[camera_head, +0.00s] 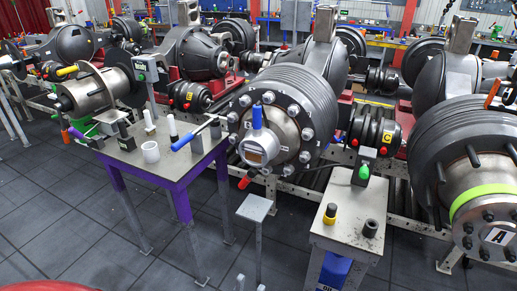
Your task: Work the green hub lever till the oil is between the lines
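The hub at the right edge has a bright green band (480,195) around it and an end plate marked "A" (495,236). An orange handle (491,93) stands tilted above this hub's upper right; I cannot tell whether it is joined to the hub. The middle hub (283,118) carries a grey round gauge (259,148) with a blue top, and a red lever (247,179) hangs below it. I cannot make out an oil level or lines anywhere. Neither of my grippers shows in the head view.
A purple-edged table (155,172) at left holds a white cup (151,152) and a blue-handled bar tool (184,142). A small bench (345,232) holds a yellow-and-black item (330,213), a dark cup (370,228) and a green-button box (364,171). Tiled floor is open at lower left.

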